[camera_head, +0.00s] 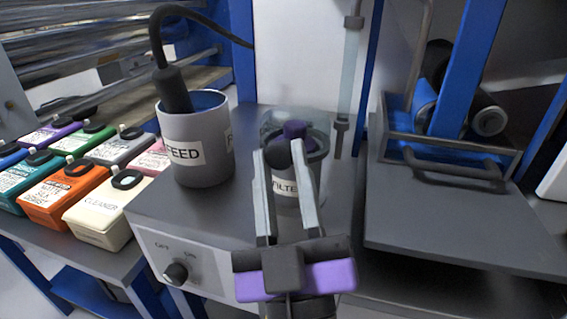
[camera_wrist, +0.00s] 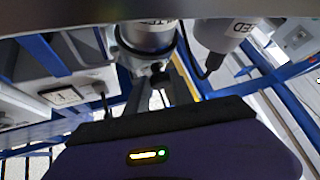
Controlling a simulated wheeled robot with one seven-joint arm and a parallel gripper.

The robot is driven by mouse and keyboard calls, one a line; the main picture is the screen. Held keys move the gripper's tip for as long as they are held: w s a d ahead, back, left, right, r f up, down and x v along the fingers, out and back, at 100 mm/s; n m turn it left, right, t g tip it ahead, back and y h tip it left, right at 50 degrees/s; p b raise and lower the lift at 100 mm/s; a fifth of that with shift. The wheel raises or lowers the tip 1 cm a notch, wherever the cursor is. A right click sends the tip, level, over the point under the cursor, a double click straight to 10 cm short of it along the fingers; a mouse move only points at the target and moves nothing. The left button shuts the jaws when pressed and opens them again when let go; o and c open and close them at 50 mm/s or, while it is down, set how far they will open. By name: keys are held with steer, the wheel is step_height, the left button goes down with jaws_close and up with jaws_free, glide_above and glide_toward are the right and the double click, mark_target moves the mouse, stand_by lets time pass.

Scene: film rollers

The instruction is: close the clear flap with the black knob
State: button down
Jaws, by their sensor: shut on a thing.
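The grey cup labelled FILTER (camera_head: 284,187) stands on the grey machine box, and it also shows in the wrist view (camera_wrist: 147,36). A clear, round-edged flap (camera_head: 272,119) shows at the cup's top; its exact tilt is hard to tell. A purple part (camera_head: 296,129) shows at the cup's mouth. The black knob (camera_head: 277,153) is between my fingertips at the cup's near side, and a dark round knob shows near the cup in the wrist view (camera_wrist: 158,68). My gripper (camera_head: 278,150) is shut on the knob; its fingers partly hide the cup.
A grey FEED cup (camera_head: 195,145) with a black hose (camera_head: 172,88) stands close on the left. A clear vertical tube (camera_head: 348,80) rises behind on the right. A dark platform (camera_head: 460,220) lies to the right.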

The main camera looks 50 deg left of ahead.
steer(key=shift+w+a+f+b, duration=0.1)
steer(key=shift+a+f+b, duration=0.15)
steer(key=shift+f, duration=0.7)
steer(key=c, duration=1.1)
jaws_free()
steer(key=shift+g, duration=0.3)
steer(key=shift+d+r, duration=0.1)
steer(key=shift+r, duration=0.1)
steer(key=shift+d, duration=0.1)
steer(key=b+v, duration=0.5)
steer(key=v, duration=0.2)
steer(key=shift+s+f, duration=0.3)
steer(key=shift+d, duration=0.1)
